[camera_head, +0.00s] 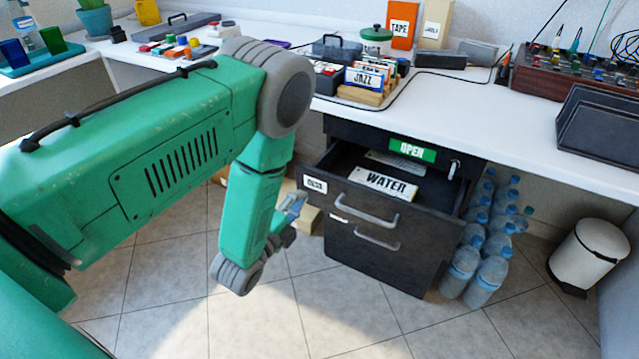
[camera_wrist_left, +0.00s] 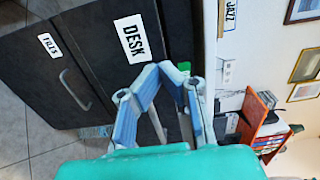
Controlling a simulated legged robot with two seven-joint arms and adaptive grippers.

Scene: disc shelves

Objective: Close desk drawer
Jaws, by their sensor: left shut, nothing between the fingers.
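The black desk drawer (camera_head: 338,198) is pulled out from the cabinet under the white desk, with a grey handle (camera_head: 365,212) and a small white label at its left end. Inside lies a white "WATER" card (camera_head: 382,183). In the left wrist view the drawer front (camera_wrist_left: 165,25) carries a "DESK" label (camera_wrist_left: 130,38). My left gripper (camera_head: 300,197) is shut and empty, close to the left part of the drawer front; it also shows in the left wrist view (camera_wrist_left: 163,68). I cannot tell whether it touches. My right gripper is out of view.
A lower drawer (camera_head: 360,250) is closed. Water bottles (camera_head: 480,270) stand right of the cabinet, and a white bin (camera_head: 590,250) farther right. A card box (camera_head: 370,80) sits on the desk (camera_head: 470,115). Tiled floor (camera_head: 330,320) in front is clear.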

